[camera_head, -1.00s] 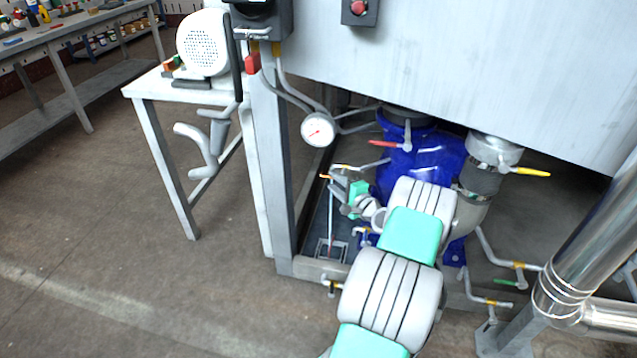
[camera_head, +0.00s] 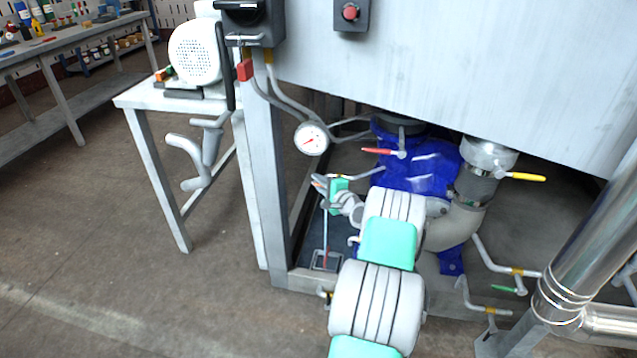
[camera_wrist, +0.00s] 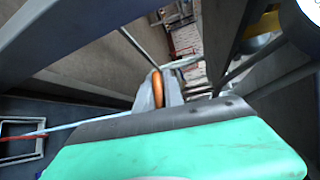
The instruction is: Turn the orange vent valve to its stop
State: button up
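The orange vent valve handle (camera_wrist: 158,88) shows in the wrist view as a narrow orange piece between my two fingers. My gripper (camera_wrist: 159,92) has one finger on each side of it, with little or no visible gap. I cannot tell whether the fingers press on it. In the head view my gripper (camera_head: 321,184) is small, low beside the frame leg and left of the blue pump body. It largely hides the orange handle there.
A grey frame leg (camera_head: 265,190) stands close left of my gripper. A gauge (camera_head: 311,139) hangs above it. A red-handled valve (camera_head: 384,152) and a yellow-handled valve (camera_head: 522,177) lie to the right. A rod rises from a floor bracket (camera_head: 326,261) below. Open floor lies left.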

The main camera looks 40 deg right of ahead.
grip_shut()
dwell(1.0)
